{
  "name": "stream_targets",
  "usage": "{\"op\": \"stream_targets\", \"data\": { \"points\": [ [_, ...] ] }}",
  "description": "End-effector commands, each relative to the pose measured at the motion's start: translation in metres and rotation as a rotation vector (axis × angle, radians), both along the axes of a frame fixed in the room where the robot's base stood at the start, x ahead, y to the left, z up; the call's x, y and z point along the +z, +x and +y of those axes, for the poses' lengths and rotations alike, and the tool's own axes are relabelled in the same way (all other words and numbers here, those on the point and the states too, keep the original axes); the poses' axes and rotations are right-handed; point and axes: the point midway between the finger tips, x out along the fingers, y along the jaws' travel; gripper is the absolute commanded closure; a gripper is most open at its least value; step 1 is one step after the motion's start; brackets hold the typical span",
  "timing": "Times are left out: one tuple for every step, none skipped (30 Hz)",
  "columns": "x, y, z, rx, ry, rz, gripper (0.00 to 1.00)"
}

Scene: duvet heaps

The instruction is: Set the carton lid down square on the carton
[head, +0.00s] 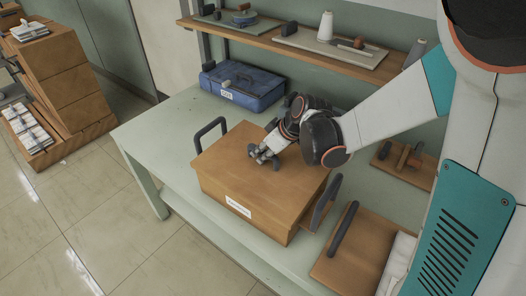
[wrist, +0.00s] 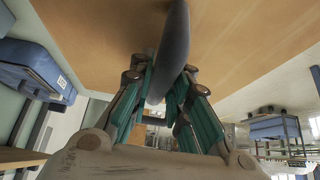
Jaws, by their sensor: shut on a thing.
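The brown carton (head: 220,198) stands on the pale green table, with a white label on its front and a dark loop handle at each end. The flat brown carton lid (head: 225,165) is over its top; it also fills the top of the wrist view (wrist: 240,30). I cannot tell whether the lid is seated or slightly raised. My gripper (head: 265,156) is at the middle of the lid. In the wrist view my gripper (wrist: 163,80) is shut on the lid's dark grey handle (wrist: 173,45). The far edges of the carton are partly hidden by my arm.
A blue labelled case (head: 245,88) stands behind the carton. A brown panel (head: 360,258) with a dark handle lies close to its right. A wooden shelf (head: 260,40) with spools and tools runs above the table's back. The table's left end is clear.

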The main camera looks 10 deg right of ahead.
Motion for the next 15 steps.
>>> {"op": "stream_targets", "data": {
  "points": [
    [-0.002,0.0,0.0,0.0,0.0,0.0,1.0],
    [-0.003,0.0,0.0,0.0,0.0,0.0,1.0],
    [-0.004,0.0,0.0,0.0,0.0,0.0,1.0],
    [-0.004,0.0,0.0,0.0,0.0,0.0,1.0],
    [-0.005,0.0,0.0,0.0,0.0,0.0,1.0],
    [-0.006,0.0,0.0,0.0,0.0,0.0,1.0],
    [-0.007,0.0,0.0,0.0,0.0,0.0,1.0],
    [-0.007,0.0,0.0,0.0,0.0,0.0,1.0],
    [-0.008,0.0,0.0,0.0,0.0,0.0,1.0],
    [-0.009,0.0,0.0,0.0,0.0,0.0,1.0],
    [-0.009,0.0,0.0,0.0,0.0,0.0,1.0],
    [-0.01,0.0,0.0,0.0,0.0,0.0,1.0],
    [-0.011,0.0,0.0,0.0,0.0,0.0,1.0],
    [-0.012,0.0,0.0,0.0,0.0,0.0,1.0],
    [-0.013,0.0,0.0,0.0,0.0,0.0,1.0]
  ]
}}
